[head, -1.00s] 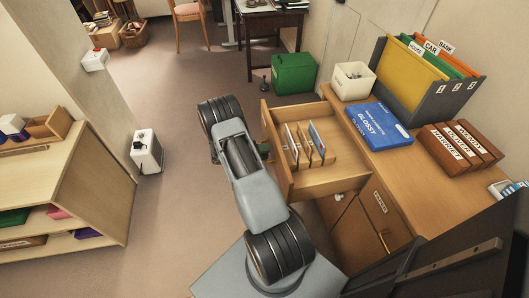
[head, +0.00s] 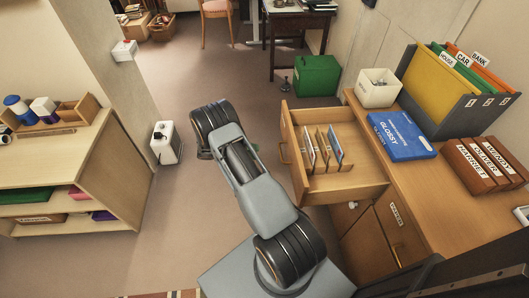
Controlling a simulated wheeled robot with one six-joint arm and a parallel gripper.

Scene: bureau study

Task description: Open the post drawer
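The drawer (head: 350,192) of the wooden desk stands pulled well out, with several upright cards or envelopes (head: 322,148) inside. No label on its front can be read, so I cannot tell its name. Its front carries a handle (head: 284,152), seen from the side and clear of my arm. My gripper (head: 255,148) is mostly hidden behind my arm, left of the drawer front; only a small greenish bit shows. It appears apart from the handle. Whether its fingers are open or shut is hidden.
The desk top (head: 398,172) holds a blue GLOSSY box (head: 402,135), a white bin (head: 377,90), a file rack (head: 440,118) and brown named boxes (head: 482,165). A cupboard door (head: 400,235) is below. A low shelf (head: 110,170) stands left.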

